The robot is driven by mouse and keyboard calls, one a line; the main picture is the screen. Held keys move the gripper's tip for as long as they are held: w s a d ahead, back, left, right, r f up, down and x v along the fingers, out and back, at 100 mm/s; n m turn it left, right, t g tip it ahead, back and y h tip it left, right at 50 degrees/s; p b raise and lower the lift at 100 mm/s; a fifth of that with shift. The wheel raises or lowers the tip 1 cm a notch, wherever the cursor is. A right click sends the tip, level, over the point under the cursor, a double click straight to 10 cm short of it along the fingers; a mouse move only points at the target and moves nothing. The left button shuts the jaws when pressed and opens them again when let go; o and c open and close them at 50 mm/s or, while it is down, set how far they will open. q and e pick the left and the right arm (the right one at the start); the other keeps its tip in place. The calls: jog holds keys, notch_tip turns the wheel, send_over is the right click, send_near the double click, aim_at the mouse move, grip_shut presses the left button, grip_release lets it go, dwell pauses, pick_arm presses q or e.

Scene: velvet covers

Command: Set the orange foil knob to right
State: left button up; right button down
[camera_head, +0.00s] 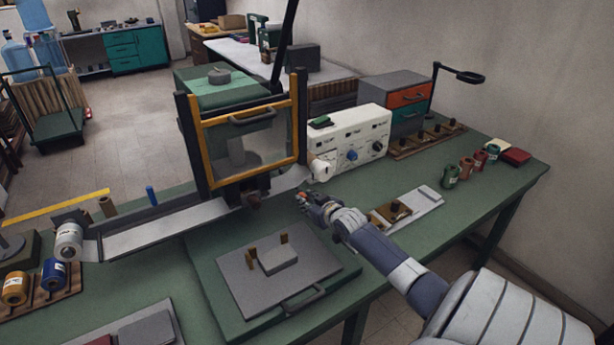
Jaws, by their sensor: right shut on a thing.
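The white control box (360,138) stands on the green bench, right of the yellow-framed press. Its front carries a blue knob (351,155), a dark knob (377,146) and, at the lower left, a pale dial-like part (321,170). I cannot clearly make out an orange knob or which way it points. My right gripper (303,198) reaches in from the lower right and is low in front of the box, below and left of the pale part. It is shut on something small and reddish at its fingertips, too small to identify. My left gripper is not in view.
The yellow-framed press (246,135) stands left of the box, with a metal chute (165,228) running left. A grey plate with a block (278,260) lies in front. A pale tray (407,208) lies beside my right forearm. Small cans (466,167) stand at the right.

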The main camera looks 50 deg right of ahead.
jog(key=c, duration=1.4)
grip_release()
jog(key=shift+d+r, duration=0.1)
jog(key=shift+d, duration=0.15)
jog(key=shift+o, duration=0.2)
jog(key=v, duration=1.1)
jog(key=shift+s, duration=0.45)
jog(key=shift+a, duration=0.1)
